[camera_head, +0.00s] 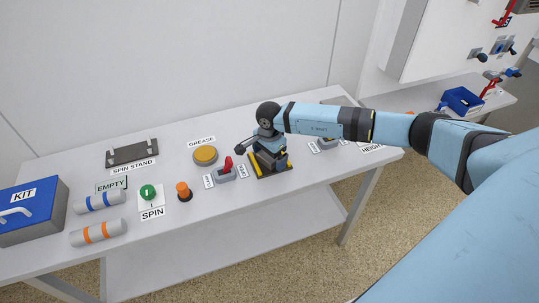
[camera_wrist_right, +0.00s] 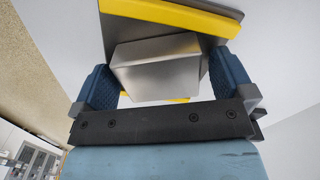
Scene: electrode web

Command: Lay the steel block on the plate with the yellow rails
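The plate with yellow rails (camera_head: 283,172) lies on the table under my right gripper (camera_head: 268,153); one yellow rail (camera_head: 254,168) shows at its left side. In the right wrist view the steel block (camera_wrist_right: 158,68) is a bare grey block between the two blue fingers of my right gripper (camera_wrist_right: 162,80). A yellow rail (camera_wrist_right: 175,14) shows just beyond the block. I cannot tell whether the block touches the plate. My left gripper is not in view.
Left of the plate are a red-lever switch (camera_head: 226,172), a grease pad (camera_head: 205,155), an orange button (camera_head: 184,191) and a green spin knob (camera_head: 149,193). Two grey cylinders (camera_head: 98,232) and a blue kit box (camera_head: 33,210) are farther left. The spin stand (camera_head: 132,151) is at the back.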

